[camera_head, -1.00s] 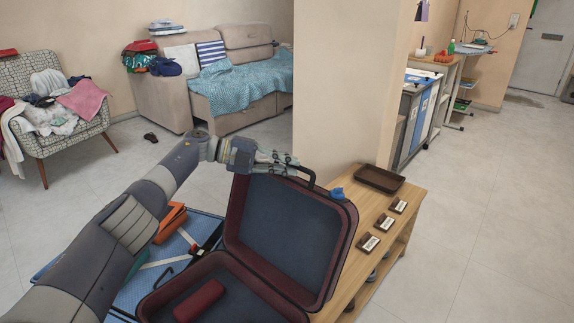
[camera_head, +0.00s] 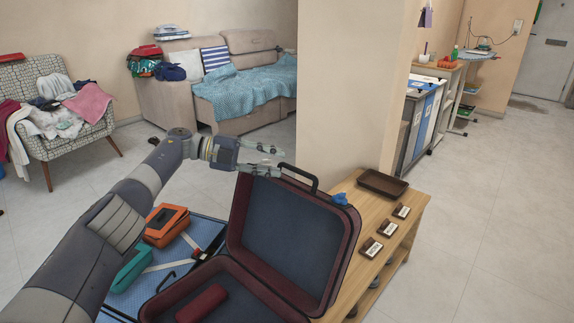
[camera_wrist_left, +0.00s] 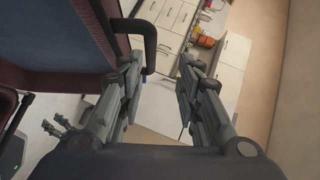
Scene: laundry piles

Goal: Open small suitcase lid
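The small suitcase is maroon with a dark blue lining. Its lid (camera_head: 292,240) stands raised, roughly upright, with a black handle (camera_head: 301,176) on its top edge. Its base (camera_head: 240,290) lies below and holds a dark red rolled item (camera_head: 202,303). My left gripper (camera_head: 272,159) is just above the lid's upper left corner, beside the handle. The left wrist view shows its two fingers (camera_wrist_left: 158,92) apart with nothing between them; the handle (camera_wrist_left: 146,45) and lid (camera_wrist_left: 50,50) are to the left. My right gripper is not in view.
A larger blue-lined case (camera_head: 195,235) lies open beside it with an orange pouch (camera_head: 167,224) and a teal item (camera_head: 133,268). The wooden bench (camera_head: 405,228) carries a brown tray (camera_head: 382,184) and small labelled blocks. A wall pillar (camera_head: 350,90) stands behind.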

